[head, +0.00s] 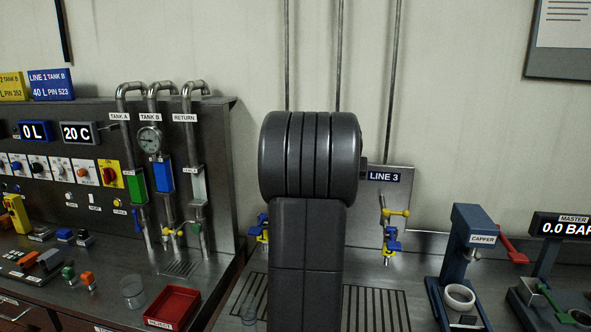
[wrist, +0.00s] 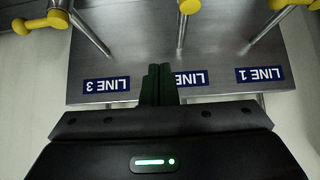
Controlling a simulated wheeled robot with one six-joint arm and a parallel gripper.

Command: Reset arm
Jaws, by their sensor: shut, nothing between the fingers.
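My arm's dark links stand upright in the middle of the head view, in front of the line panel. My gripper is hidden behind them there. In the wrist view my gripper (wrist: 160,84) is shut, its dark fingers together with nothing between them. The fingers lie over the edge of a grey metal panel (wrist: 190,50), seen upside down, between the LINE 3 label (wrist: 106,85) and a partly covered LINE label (wrist: 192,78). I cannot tell whether they touch the panel. A LINE 1 label (wrist: 260,74) is farther right.
Yellow-handled valves (wrist: 189,7) stick out from the panel near my gripper. In the head view, the blue capper (head: 473,240) stands right, a red reject tray (head: 172,307) and clear cup (head: 132,291) lie left. The wall above the LINE 3 plate (head: 385,177) carries thin pipes.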

